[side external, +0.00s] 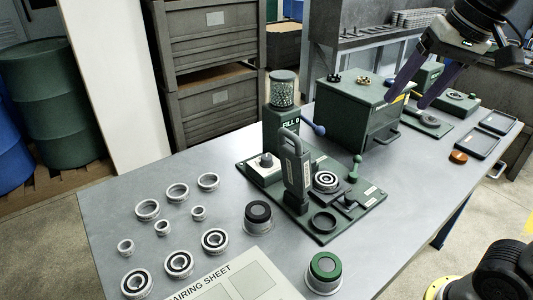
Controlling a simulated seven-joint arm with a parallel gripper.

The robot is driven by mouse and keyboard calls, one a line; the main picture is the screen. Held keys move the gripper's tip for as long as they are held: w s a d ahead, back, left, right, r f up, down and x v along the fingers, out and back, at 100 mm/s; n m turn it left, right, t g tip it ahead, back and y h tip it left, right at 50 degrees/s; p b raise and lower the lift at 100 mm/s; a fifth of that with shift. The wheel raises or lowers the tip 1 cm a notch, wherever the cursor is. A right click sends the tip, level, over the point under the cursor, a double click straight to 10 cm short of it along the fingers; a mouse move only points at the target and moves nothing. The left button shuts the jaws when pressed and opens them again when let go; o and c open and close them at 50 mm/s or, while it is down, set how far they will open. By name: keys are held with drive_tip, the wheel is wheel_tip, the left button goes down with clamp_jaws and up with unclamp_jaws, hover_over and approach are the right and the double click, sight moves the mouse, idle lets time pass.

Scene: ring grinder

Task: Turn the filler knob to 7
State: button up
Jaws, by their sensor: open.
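The filler (281,122) is a dark green column at the back of the green fixture plate, with a clear jar of small balls (284,90) on top. Its display reads "FILL 0". A small dark-topped knob (266,160) sits on a white plate in front of the column; I cannot read any marks around it, nor tell for sure that it is the filler knob. A lever with a blue ball end (318,130) sticks out to the right of the column. My gripper (407,101) is open and empty, high at the upper right, well apart from the filler.
A green box (362,110) stands behind, near my gripper. Several rings and bearings lie at the left front, beside a pairing sheet (235,285). Black trays (498,122) are at the right.

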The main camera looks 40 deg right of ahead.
drive_tip(key=w+a+r+m+g, duration=0.15)
drive_tip(key=w+r, duration=0.25)
drive_tip(key=w, duration=0.6)
drive_tip(key=m+g, duration=0.2)
drive_tip(key=g, duration=0.1)
hover_over(266, 157)
wheel_tip(266, 157, down, 18)
wheel_tip(266, 157, down, 14)
drive_tip(key=shift+r, duration=0.1)
clamp_jaws()
